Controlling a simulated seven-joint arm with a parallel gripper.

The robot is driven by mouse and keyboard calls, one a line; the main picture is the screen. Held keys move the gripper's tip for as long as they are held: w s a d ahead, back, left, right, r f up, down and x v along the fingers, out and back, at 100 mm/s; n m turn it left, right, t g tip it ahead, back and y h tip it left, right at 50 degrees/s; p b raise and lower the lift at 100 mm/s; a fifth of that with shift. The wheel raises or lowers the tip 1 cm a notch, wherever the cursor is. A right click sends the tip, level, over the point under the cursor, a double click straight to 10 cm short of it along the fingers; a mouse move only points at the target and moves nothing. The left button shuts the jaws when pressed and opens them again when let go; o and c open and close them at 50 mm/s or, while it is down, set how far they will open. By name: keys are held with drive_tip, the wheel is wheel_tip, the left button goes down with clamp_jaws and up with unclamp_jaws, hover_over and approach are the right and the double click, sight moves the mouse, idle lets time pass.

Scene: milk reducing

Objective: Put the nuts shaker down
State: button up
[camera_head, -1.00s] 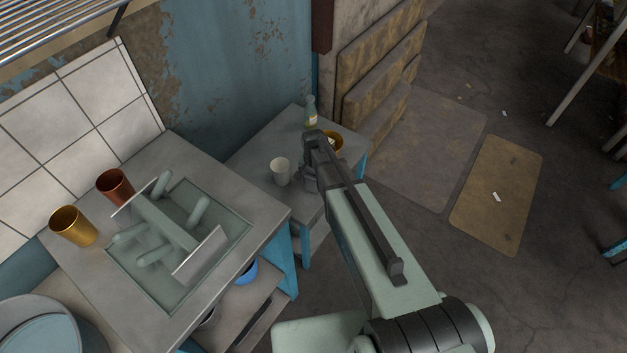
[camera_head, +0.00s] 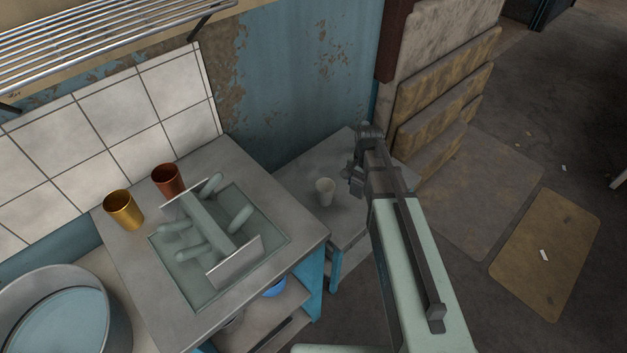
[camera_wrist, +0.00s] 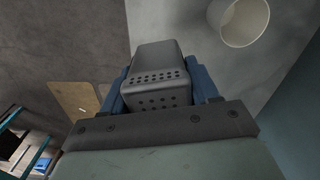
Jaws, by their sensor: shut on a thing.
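The nuts shaker (camera_wrist: 157,75) appears in the wrist view as a dark grey box with rows of small holes. My gripper (camera_wrist: 160,88) is shut on it, with a blue finger on each side. In the head view my gripper (camera_head: 357,182) is over the small grey side table (camera_head: 300,172), just right of a white cup (camera_head: 325,190). The shaker cannot be made out clearly there, and its gap to the tabletop cannot be judged.
The white cup also shows at the top right of the wrist view (camera_wrist: 240,20). A counter (camera_head: 290,222) at left holds a gold cup (camera_head: 123,209), a copper cup (camera_head: 168,180) and a rack (camera_head: 235,262). A blue wall (camera_head: 290,85) stands behind the side table.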

wheel_tip(320, 180, up, 2)
drive_tip(key=shift+r, duration=0.15)
drive_tip(key=w+a+m, duration=0.2)
drive_tip(key=w+a, duration=1.5)
drive_tip(key=a, duration=0.3)
drive_tip(key=shift+d+f, duration=0.1)
drive_tip(key=shift+f, duration=7.55)
drive_tip(key=shift+f, duration=0.15)
drive_tip(key=o, duration=1.1)
drive_tip(key=shift+o, duration=0.2)
